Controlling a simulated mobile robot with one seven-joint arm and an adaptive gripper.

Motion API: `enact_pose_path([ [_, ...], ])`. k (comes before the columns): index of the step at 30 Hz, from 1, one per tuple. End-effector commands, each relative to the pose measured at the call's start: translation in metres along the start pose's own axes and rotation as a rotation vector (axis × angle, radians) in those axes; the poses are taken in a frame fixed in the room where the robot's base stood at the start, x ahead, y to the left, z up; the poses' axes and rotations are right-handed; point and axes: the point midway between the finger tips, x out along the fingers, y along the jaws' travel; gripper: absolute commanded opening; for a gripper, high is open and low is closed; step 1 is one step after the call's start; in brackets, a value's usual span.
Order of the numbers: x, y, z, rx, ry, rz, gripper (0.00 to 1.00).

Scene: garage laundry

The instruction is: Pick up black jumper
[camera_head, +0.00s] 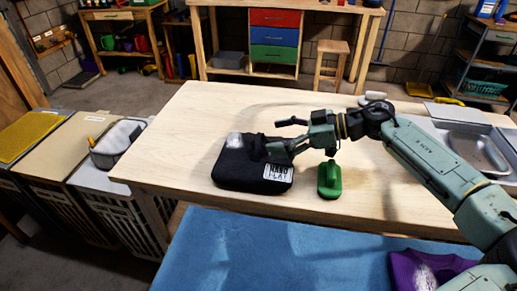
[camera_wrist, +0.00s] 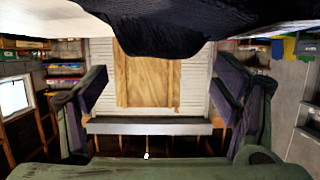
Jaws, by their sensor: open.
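The black jumper (camera_head: 235,172) lies folded on the light wooden table, with a white printed label at its right front corner. My gripper (camera_head: 281,136) is open at the jumper's right back edge. One finger is held above the table and the other is low by the cloth; I cannot tell whether it touches. In the wrist view the jumper (camera_wrist: 170,28) shows as dark cloth along the top. The open fingers (camera_wrist: 160,92) stand wide apart below it, with nothing between them.
A metal sink (camera_head: 470,150) is at the right. A purple cloth (camera_head: 420,270) lies on the blue surface (camera_head: 270,250) in front.

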Motion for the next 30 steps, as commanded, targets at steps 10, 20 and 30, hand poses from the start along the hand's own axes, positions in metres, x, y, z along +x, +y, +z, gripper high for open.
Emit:
enact_pose_path([
  [10, 0.034, -0.001, 0.001, 0.000, 0.001, 0.000, 0.82],
  [20, 0.033, -0.001, 0.001, 0.000, 0.001, 0.000, 0.70],
  [30, 0.033, -0.001, 0.001, 0.000, 0.001, 0.000, 0.48],
])
